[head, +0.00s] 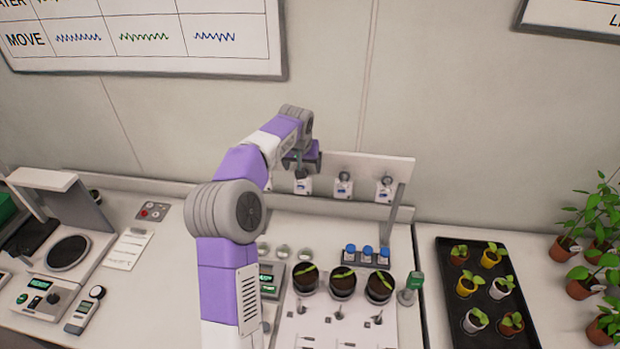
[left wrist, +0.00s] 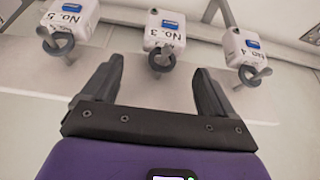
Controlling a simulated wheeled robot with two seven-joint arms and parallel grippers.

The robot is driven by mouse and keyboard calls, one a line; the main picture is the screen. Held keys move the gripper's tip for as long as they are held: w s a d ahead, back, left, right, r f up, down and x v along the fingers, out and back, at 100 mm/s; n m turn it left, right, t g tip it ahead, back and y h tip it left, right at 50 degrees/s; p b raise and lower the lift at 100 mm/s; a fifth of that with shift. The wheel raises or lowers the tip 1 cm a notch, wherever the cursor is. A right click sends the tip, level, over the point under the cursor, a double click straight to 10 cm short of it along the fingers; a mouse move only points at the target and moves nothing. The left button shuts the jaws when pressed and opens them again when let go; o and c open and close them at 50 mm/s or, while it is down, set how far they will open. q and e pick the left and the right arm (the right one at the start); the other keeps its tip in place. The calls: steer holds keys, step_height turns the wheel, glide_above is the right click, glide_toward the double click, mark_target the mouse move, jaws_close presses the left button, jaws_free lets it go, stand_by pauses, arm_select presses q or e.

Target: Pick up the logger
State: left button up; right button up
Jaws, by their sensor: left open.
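Several white loggers with blue screens hang by grey rings on pegs of a white rack panel (head: 370,164). In the head view, one logger (head: 302,186) is just below my left gripper (head: 303,164), with others to its right (head: 343,187) (head: 384,190). Another at the left is partly hidden by my arm. In the left wrist view the labels appear upside down: No. 5 (left wrist: 68,20), No. 3 (left wrist: 164,32) and No. 4 (left wrist: 250,47). My left gripper (left wrist: 158,68) is open and empty, with No. 3's ring and peg lined up between its fingers. My right gripper is not in view.
Below the rack stand three dark pots with seedlings (head: 342,282), blue-capped vials (head: 368,254) and a green-topped item (head: 411,285). A rack post (head: 396,215) rises at the right. A black seedling tray (head: 447,290) and a balance (head: 50,275) flank the area.

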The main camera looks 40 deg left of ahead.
arm_select(q)
steer(key=x, duration=0.2)
steer(key=p+x, duration=0.1)
steer(key=x, duration=0.3)
steer(key=shift+s+f, duration=0.15)
steer(key=shift+s, duration=0.2)
steer(key=c, duration=1.1)
